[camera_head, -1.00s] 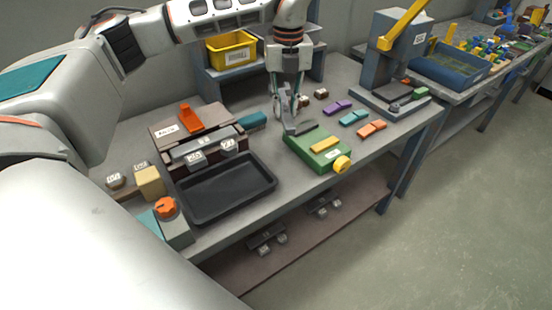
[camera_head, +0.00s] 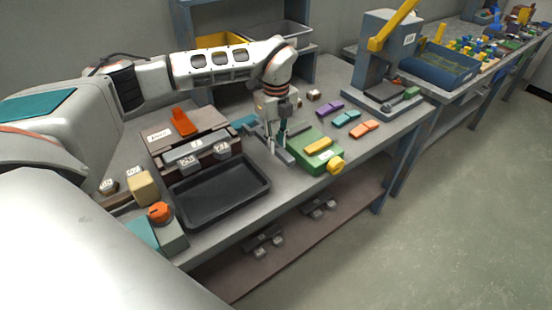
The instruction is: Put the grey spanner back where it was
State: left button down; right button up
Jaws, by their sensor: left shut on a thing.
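My left gripper (camera_head: 277,142) points down just left of the green block, low over the bench. It is shut on a grey piece, which looks like the grey spanner (camera_head: 284,156). The spanner shows as a short grey strip below and beside the fingertips. The fingers hide part of it, and I cannot tell whether it touches the bench. My right gripper is not in view.
The green block (camera_head: 326,162) with yellow parts is close on the right. A black tray (camera_head: 215,207) lies to the left, before a brown press-like unit (camera_head: 163,133). Purple (camera_head: 330,109), teal (camera_head: 347,118) and orange (camera_head: 364,130) pieces lie farther right.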

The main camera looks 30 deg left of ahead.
aim_at(276, 168)
pick_arm(q)
notch_tip(276, 168, down, 7)
jog(key=shift+r, duration=0.2)
dwell(0.3)
jog(key=c, duration=1.9)
grip_release()
jog(key=shift+f, duration=0.15)
notch_tip(276, 168, up, 12)
jog(key=shift+r, duration=0.15)
jog(key=shift+s, duration=0.1)
